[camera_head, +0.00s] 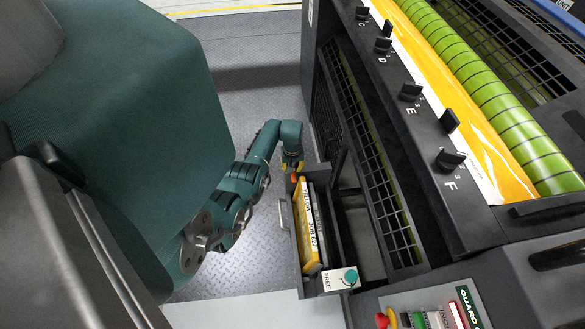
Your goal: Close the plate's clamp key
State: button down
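A yellow plate (468,98) with a white edge lies along a green cylinder (497,92) at the upper right. A dark bar beside it carries a row of black keys with white letters. They include one by C (362,13), one by D (383,45), one by E (410,92) and one by F (450,160). An upright black key (449,121) stands between E and F. I cannot tell which key is the open clamp. My gripper (293,168) is low on the left, well away from the keys, at the far end of an open drawer. Its fingers are too small to read.
A black grille (372,150) lies between drawer and keys. A control panel (430,310) with buttons is at lower right. Bare floor (255,80) lies behind.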

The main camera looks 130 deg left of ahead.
jog(key=c, duration=1)
grip_release()
jog(key=shift+d+f, duration=0.1)
jog(key=shift+r, duration=0.45)
notch_tip(320, 180, up, 11)
jog(key=shift+r, duration=0.15)
